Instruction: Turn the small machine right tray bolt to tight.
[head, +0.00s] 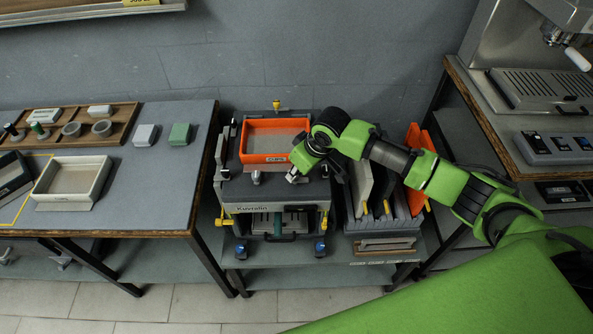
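The small machine (256,195) is a dark grey box with a nameplate, standing on a low shelf in the middle. A small metal bolt (256,178) shows below the tray's front left. The right tray bolt cannot be made out; my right gripper covers that area. My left gripper is out of view.
Upright trays and boards (385,200) stand in a rack right of the machine. A table (150,190) with cups and a cream tray (72,180) is at left. A coffee machine (545,90) stands on the right counter. Yellow and blue knobs stick out at the machine's front.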

